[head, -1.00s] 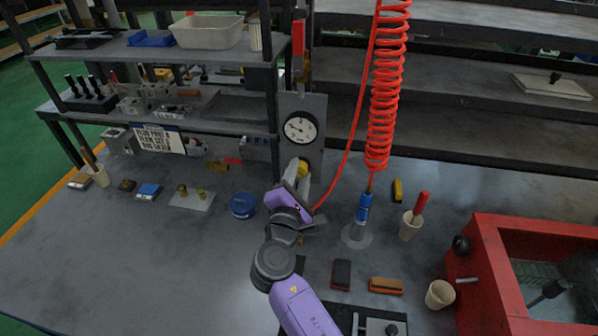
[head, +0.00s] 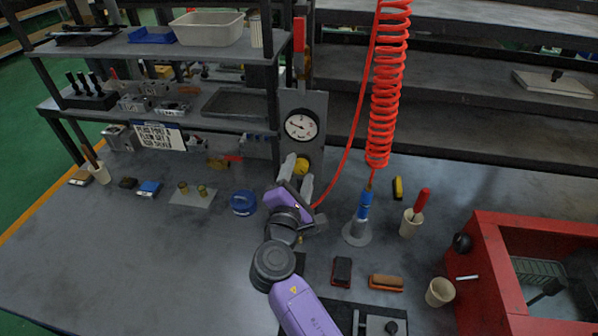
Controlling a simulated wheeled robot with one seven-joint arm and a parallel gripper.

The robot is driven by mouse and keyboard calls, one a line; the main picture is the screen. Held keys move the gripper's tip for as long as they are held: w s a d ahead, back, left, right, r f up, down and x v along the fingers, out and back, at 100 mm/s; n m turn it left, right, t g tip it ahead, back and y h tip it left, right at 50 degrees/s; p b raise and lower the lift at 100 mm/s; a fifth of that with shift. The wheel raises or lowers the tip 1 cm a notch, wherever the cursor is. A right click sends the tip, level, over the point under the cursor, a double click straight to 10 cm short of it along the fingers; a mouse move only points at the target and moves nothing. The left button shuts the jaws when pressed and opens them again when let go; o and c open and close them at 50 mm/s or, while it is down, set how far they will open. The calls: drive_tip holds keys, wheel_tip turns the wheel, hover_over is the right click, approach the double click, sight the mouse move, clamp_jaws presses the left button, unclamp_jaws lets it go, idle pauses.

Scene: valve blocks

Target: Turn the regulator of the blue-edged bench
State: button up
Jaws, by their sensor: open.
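The yellow regulator knob (head: 301,167) sits on a grey upright panel (head: 316,103), below a round white pressure gauge (head: 301,126). My gripper (head: 298,174) is open just in front of the knob, with one pale finger on its left and the other at its lower right. The knob shows between and above the fingers; I cannot tell whether they touch it. The panel stands at the back of a grey bench (head: 130,240). No blue edge of this bench is clear in view.
A red coiled hose (head: 386,90) hangs right of the panel, above a blue-and-silver air tool (head: 362,215). A blue round tin (head: 243,203) lies left of my gripper. A red bin (head: 480,262) stands at the right. The bench's front left is clear.

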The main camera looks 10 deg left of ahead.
drive_tip(key=s, duration=0.7)
drive_tip(key=shift+s+a+b, duration=0.15)
drive_tip(key=shift+a+b, duration=0.05)
drive_tip(key=shift+b, duration=0.2)
drive_tip(key=s+a+r+m+y, duration=0.1)
drive_tip(key=s+a+m+y, duration=0.1)
drive_tip(key=a+m+y, duration=0.15)
drive_tip(key=s+d+f+m+g+y, duration=0.1)
drive_tip(key=s+d+f+m+y, duration=0.15)
drive_tip(key=s, duration=0.25)
drive_tip(key=s+d+f+m+y, duration=0.2)
drive_tip(key=s+d+m, duration=0.1)
drive_tip(key=s+m, duration=0.15)
drive_tip(key=s+d+m+g+h, duration=0.1)
drive_tip(key=s+d+m+h, duration=0.2)
drive_tip(key=s+d+m, duration=0.4)
drive_tip(key=s+d+r+m+g+h, duration=0.1)
drive_tip(key=s+d+m+h, duration=0.3)
drive_tip(key=s+d, duration=1.5)
drive_tip(key=s+m, duration=0.3)
drive_tip(key=s, duration=0.2)
drive_tip(key=shift+d, duration=0.25)
